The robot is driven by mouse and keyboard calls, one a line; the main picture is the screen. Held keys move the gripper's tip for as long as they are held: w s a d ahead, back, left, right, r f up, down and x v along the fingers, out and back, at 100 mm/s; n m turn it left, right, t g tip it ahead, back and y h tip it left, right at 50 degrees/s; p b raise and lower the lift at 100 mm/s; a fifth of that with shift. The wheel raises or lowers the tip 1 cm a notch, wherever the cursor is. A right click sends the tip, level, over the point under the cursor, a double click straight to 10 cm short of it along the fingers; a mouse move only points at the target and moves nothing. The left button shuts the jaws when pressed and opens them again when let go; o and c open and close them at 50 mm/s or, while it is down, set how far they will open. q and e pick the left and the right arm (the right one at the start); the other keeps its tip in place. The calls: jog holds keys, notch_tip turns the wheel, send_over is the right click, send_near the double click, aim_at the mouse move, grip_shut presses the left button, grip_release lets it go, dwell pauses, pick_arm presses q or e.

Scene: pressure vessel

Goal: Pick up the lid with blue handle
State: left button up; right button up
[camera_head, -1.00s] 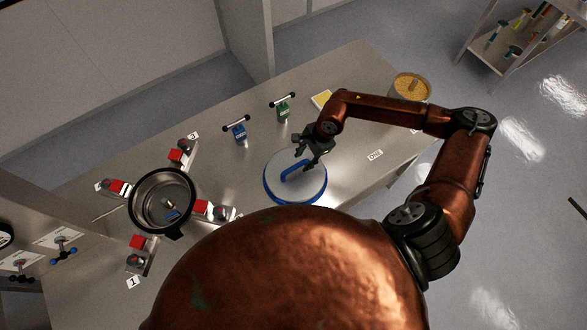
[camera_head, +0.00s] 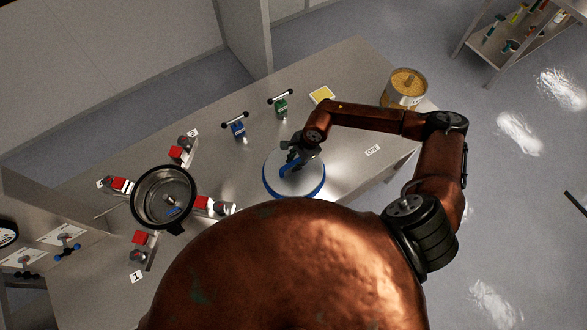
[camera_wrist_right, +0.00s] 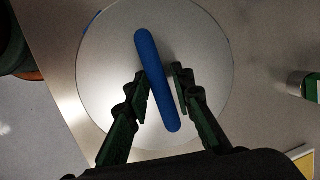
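The lid (camera_head: 310,186) is a pale round disc with a blue rim and a blue bar handle (camera_head: 284,167). It lies flat on the steel table. In the right wrist view the lid (camera_wrist_right: 205,50) fills the middle, and its blue handle (camera_wrist_right: 157,80) runs slantwise between the fingers. My right gripper (camera_head: 292,160) is over the handle. In the wrist view the right gripper (camera_wrist_right: 160,92) is open, one finger on each side of the handle, with a gap visible at least on the right side. My left gripper is not in view.
A pot-like vessel (camera_head: 137,200) with red clamps (camera_head: 118,184) around it stands left on the table (camera_head: 345,75). A yellow-topped can (camera_head: 405,92) is at the far right corner.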

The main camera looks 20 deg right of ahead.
grip_shut()
dwell(0.5)
jog(key=shift+w+a+r, duration=0.1)
jog(key=shift+w+r, duration=0.1)
